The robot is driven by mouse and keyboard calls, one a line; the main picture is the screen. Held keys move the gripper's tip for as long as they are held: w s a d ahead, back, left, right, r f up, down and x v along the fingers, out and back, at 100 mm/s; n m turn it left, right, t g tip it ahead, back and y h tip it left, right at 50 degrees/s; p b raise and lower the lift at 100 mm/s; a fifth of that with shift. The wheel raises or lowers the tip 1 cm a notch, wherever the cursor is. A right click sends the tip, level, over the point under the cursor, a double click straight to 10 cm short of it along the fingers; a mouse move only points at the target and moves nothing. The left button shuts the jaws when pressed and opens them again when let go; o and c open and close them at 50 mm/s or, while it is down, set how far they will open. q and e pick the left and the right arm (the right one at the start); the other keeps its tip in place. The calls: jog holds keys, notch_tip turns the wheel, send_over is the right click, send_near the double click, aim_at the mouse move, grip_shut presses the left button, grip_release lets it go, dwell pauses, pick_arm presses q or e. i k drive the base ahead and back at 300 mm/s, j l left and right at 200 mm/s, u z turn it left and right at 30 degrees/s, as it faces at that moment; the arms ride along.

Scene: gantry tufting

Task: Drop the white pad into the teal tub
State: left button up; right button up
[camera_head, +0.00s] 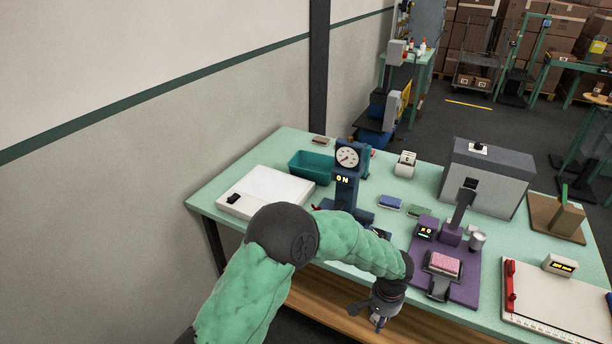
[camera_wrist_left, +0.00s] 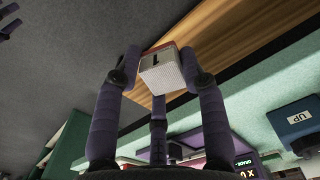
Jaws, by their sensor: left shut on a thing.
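My left gripper (camera_head: 376,318) hangs just off the front edge of the green table, in front of the purple fixture. In the left wrist view its fingers (camera_wrist_left: 161,66) are shut on the white pad (camera_wrist_left: 160,77), which has a dark mark and a reddish edge. In the head view the pad is hard to make out. The teal tub (camera_head: 311,168) stands at the back left of the table, behind the white board and beside the dial gauge. It looks empty from here. My right gripper does not show.
A dark blue dial gauge (camera_head: 346,175) stands right of the tub. The low white board (camera_head: 267,192) lies in front of it. Blue (camera_head: 390,202) and green (camera_head: 418,211) pads lie mid-table. A pink pad (camera_head: 445,263) sits on the purple fixture (camera_head: 462,290). A grey machine (camera_head: 487,178) stands behind.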

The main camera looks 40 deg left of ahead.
aim_at(309, 177)
jog(key=i+j+u, duration=0.1)
jog(key=u, duration=1.25)
